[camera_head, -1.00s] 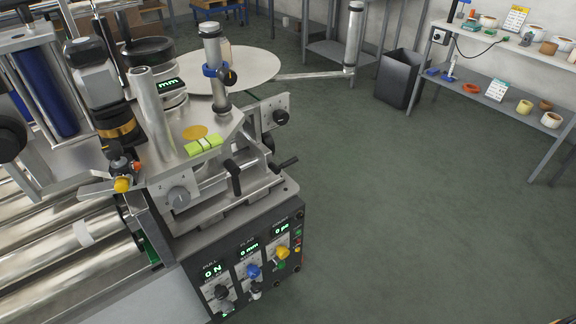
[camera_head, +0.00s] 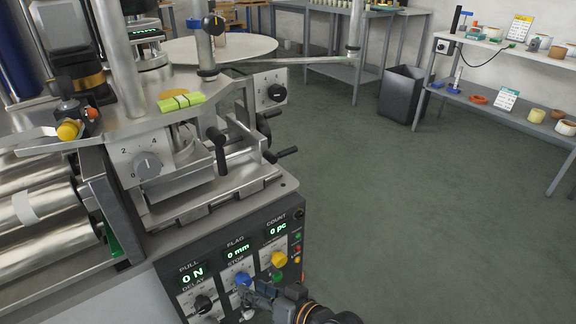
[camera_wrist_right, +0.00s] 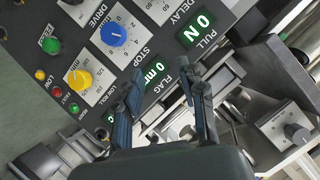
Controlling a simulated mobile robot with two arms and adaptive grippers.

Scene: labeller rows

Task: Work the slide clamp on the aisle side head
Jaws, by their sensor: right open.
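The labelling head stands at the left in the head view, its metal slide (camera_head: 240,180) above a dark control panel (camera_head: 225,245). A black clamp-like lever (camera_head: 218,150) stands upright on the slide's front; I cannot tell for certain that it is the slide clamp. A black crank handle (camera_head: 282,154) sticks out to its right. My right gripper (camera_head: 256,298) is low in front of the panel, below the lever and apart from it. In the right wrist view its fingers (camera_wrist_right: 165,92) are spread and empty, with the panel behind them. My left gripper is not in view.
The panel carries a blue knob (camera_head: 243,280), a yellow knob (camera_head: 278,259) and lit displays close to the right gripper. A grey dial (camera_head: 146,165) sits left of the lever. Shelves (camera_head: 500,105) and a dark bin (camera_head: 402,95) stand beyond clear floor.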

